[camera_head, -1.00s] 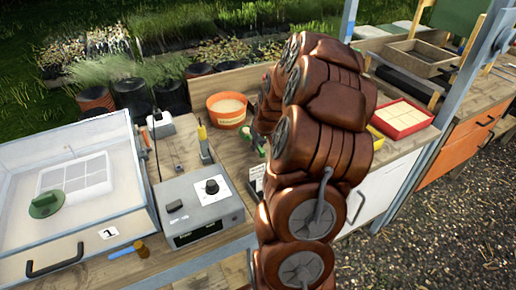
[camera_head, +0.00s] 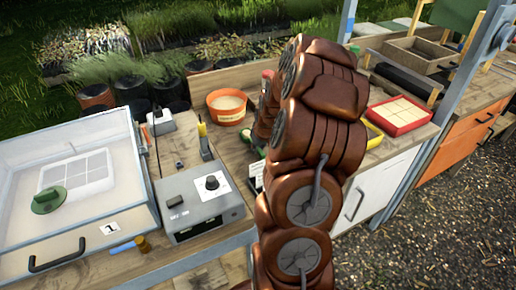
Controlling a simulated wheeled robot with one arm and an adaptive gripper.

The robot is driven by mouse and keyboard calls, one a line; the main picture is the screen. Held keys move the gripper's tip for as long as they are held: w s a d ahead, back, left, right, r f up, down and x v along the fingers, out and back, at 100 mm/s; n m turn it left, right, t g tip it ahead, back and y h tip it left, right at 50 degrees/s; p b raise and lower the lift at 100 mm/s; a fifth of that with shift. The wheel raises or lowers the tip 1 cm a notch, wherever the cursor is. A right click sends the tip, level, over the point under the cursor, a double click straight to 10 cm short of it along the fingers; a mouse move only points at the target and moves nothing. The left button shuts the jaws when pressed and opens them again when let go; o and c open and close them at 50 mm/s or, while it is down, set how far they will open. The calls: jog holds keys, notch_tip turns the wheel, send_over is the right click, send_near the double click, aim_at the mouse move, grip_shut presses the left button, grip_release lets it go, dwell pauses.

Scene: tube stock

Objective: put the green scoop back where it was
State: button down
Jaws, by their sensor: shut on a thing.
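A small green thing (camera_head: 246,135) shows at the left edge of my arm, on or above the bench behind it. It is mostly hidden, and I cannot tell whether it is the green scoop. My reddish-brown arm stands in the middle of the view and covers that part of the bench. My gripper is hidden behind the arm, so its fingers and anything in them do not show. An orange pot (camera_head: 228,118) with pale contents stands just left of the arm.
A yellow-handled tool (camera_head: 204,140) stands behind the control box. A red tray (camera_head: 400,128) lies right of the arm; a wooden box (camera_head: 415,65) stands behind.

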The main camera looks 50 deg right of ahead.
jog(key=c, duration=1.4)
grip_release()
jog(key=shift+s+a+f, duration=0.15)
jog(key=shift+f, duration=0.2)
jog(key=shift+s+a+f, duration=0.15)
jog(key=shift+f, duration=0.2)
jog(key=shift+o, duration=1.2)
jog(key=shift+w+d+f, duration=0.1)
jog(key=shift+f, duration=0.15)
jog(key=shift+r, duration=0.1)
